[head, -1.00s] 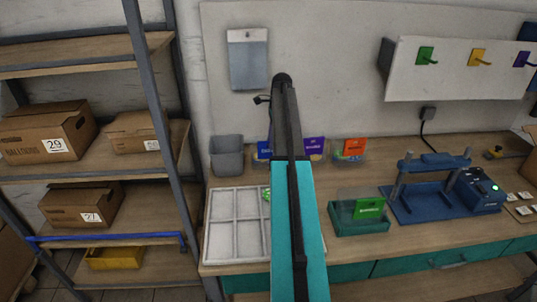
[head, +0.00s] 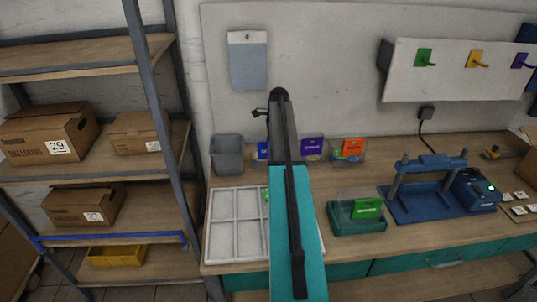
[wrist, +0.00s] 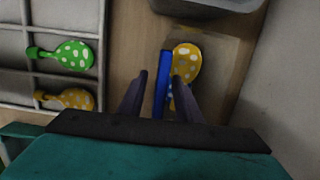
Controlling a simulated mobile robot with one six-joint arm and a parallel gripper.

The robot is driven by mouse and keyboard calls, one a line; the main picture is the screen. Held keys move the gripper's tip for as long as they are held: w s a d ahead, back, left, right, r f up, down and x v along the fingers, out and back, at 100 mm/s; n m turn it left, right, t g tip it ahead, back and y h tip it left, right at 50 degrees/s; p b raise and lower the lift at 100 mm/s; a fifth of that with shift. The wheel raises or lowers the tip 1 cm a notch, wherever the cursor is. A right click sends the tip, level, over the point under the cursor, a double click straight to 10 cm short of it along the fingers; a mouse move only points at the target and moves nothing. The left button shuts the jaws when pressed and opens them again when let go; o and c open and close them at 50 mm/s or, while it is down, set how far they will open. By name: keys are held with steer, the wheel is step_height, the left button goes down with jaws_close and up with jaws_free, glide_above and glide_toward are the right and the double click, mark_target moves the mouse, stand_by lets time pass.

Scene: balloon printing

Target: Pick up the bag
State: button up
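A bag with a blue card (wrist: 163,82) and a yellow spotted balloon (wrist: 188,62) beside it shows in the wrist view; any clear film around them is hard to make out. In the head view the blue card (head: 262,149) is partly hidden behind my arm. My gripper (wrist: 160,76) is open, with its dark fingers on either side of the blue card. A narrow gap shows between the card and each finger. The right finger overlaps the balloon in the picture; I cannot tell whether they touch. My gripper is hidden in the head view.
A grey bin (head: 228,154) stands close beside the blue card. A divided tray (head: 236,186) holds spotted balloons. Purple (head: 312,146) and orange (head: 351,148) cards stand to the right, and a green box (head: 357,224) is nearer. A blue press (head: 430,200) stands further right.

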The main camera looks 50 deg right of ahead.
steer(key=shift+c, duration=0.4)
jaws_close()
steer(key=shift+r, duration=0.2)
step_height(320, 180, up, 9)
steer(key=b, duration=0.3)
steer(key=shift+r+b, duration=0.2)
steer(key=shift+b, duration=0.1)
steer(key=shift+r, duration=0.25)
stand_by(0.3)
